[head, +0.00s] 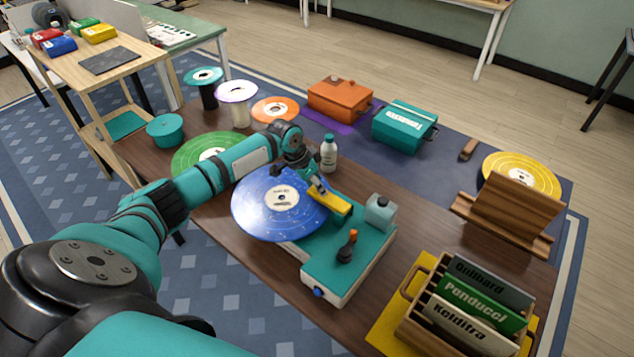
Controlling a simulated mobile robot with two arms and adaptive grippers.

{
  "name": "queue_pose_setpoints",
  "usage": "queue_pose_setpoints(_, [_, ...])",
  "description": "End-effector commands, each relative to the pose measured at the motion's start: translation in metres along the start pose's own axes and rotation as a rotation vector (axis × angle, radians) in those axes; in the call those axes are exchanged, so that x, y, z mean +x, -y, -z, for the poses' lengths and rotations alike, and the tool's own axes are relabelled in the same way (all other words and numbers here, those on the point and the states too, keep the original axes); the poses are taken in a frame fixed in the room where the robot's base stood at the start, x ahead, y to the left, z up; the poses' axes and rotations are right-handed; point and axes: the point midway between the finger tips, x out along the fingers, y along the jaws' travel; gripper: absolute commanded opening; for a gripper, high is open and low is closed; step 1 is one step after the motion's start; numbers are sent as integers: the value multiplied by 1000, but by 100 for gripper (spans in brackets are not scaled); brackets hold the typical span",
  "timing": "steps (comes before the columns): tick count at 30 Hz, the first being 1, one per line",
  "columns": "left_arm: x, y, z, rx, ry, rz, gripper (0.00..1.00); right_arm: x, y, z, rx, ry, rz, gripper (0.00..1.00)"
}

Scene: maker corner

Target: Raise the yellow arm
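The yellow arm (335,203) is a short bar on the teal record player (330,258), beside the blue record (262,212) on its platter. It lies low, at the record's right edge. My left gripper (316,186) comes down over the record from the upper left. Its fingertips are at the upper left end of the yellow arm, which they partly hide. I cannot tell whether they touch it or are closed around it. My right gripper is not in view.
A white bottle (328,153) stands just behind my gripper. A grey-teal box (380,212) and an orange-tipped black piece (347,247) are on the player's right side. A wooden record crate (405,333) stands front right, a wooden stand (512,212) at right.

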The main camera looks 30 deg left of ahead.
Motion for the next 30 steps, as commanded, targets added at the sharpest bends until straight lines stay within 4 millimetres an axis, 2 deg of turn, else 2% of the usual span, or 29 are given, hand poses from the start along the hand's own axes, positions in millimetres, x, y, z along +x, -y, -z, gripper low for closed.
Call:
queue_pose_setpoints(10, [5,0,0,0,0,1,42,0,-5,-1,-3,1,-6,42])
queue_pose_setpoints(20, [4,0,0,0,0,1,0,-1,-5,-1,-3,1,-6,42])
queue_pose_setpoints(30, [4,0,0,0,-1,1,0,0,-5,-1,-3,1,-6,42])
